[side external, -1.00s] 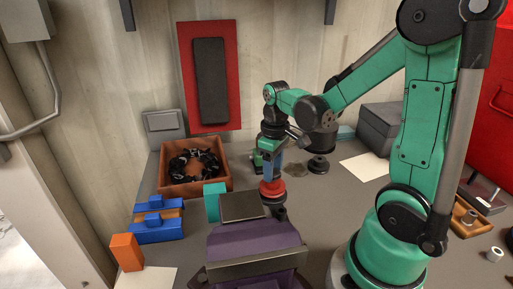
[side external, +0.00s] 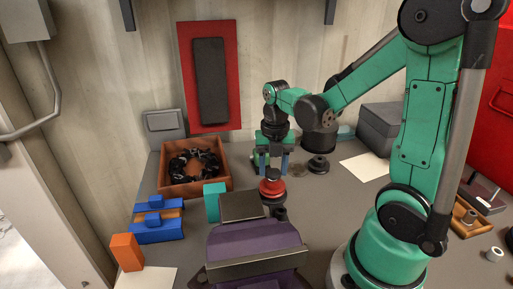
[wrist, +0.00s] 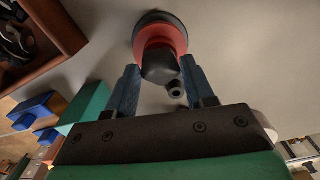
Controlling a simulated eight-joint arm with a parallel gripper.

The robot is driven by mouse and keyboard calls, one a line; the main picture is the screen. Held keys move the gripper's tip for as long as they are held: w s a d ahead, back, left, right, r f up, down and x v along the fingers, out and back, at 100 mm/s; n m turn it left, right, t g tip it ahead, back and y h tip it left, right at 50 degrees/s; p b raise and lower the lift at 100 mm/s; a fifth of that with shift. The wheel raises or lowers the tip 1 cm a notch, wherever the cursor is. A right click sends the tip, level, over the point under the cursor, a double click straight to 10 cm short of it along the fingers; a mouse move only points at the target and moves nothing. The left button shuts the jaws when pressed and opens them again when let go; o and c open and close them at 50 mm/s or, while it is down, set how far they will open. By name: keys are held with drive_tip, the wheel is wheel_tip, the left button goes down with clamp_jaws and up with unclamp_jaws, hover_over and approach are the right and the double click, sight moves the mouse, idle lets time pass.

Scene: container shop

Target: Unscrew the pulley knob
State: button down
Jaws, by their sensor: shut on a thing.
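The pulley (side external: 272,190) is a red round body on a dark base, standing on the bench behind the purple piece. In the wrist view its red body (wrist: 148,35) shows with a dark knob (wrist: 160,66) on it. My gripper (side external: 273,172) points down over the pulley, with a blue finger on each side. In the wrist view my gripper (wrist: 160,64) has its blue fingertips on either side of the dark knob, shut on it. The exact contact is hard to see in the side view.
A brown box (side external: 221,183) of black parts stands at the left, with blue blocks (side external: 158,232), a teal block (side external: 213,203) and an orange block (side external: 125,252) nearer. A purple piece (side external: 255,246) lies in front of the pulley. A black round part (side external: 318,165) stands behind right.

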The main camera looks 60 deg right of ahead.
drive_tip(key=shift+n, duration=0.5)
drive_tip(key=shift+c, duration=1.3)
unclamp_jaws()
drive_tip(key=shift+c, duration=1)
